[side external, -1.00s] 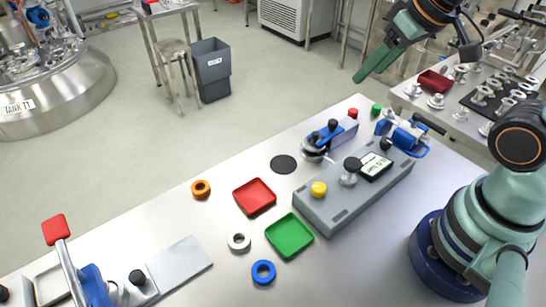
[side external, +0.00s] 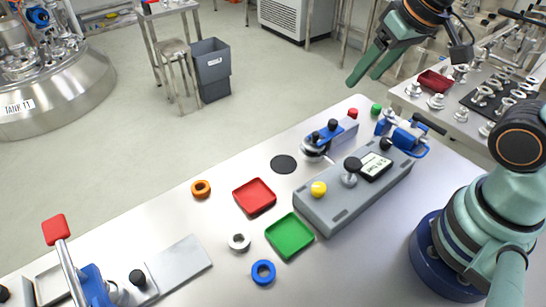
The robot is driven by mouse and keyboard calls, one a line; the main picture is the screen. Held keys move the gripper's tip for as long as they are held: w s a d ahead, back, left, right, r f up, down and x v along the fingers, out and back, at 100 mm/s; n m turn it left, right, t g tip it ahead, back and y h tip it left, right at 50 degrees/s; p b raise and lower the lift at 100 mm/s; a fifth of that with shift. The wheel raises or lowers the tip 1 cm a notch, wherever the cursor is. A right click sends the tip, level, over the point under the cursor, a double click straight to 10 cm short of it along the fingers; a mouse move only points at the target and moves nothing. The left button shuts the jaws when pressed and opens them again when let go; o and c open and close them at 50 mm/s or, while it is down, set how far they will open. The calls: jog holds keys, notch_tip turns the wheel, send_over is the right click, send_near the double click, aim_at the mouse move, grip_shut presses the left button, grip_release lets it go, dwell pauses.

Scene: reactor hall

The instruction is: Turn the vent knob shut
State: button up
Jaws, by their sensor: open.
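A grey box (side external: 338,208) on the steel bench carries a yellow knob (side external: 318,189), a black knob on a metal stem (side external: 352,165), a small display (side external: 375,166) and another black knob (side external: 386,144) at its far end. No label marks which one is the vent knob, and I cannot read the display for sure. My gripper (side external: 364,79) is open and empty, high above the bench's far edge, up and away from the box and touching nothing.
A blue clamp device (side external: 335,134) stands behind the box and a blue valve (side external: 405,132) at its far end. A red tray (side external: 254,197), a green tray (side external: 290,237) and several rings lie left of it. A red-handled lever (side external: 56,229) stands at front left.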

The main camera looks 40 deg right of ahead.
aim_at(319, 187)
jog(key=s+a+f+m+g, duration=0.3)
jog(key=a+f+m+g, duration=0.3)
jog(key=a+m, duration=0.55)
jog(key=shift+n+t, duration=0.35)
jog(key=shift+t, duration=0.05)
jog(key=f, duration=1.2)
jog(key=shift+w+a+f, duration=0.1)
jog(key=shift+w+f, duration=0.1)
jog(key=shift+f, duration=0.2)
grip_shut()
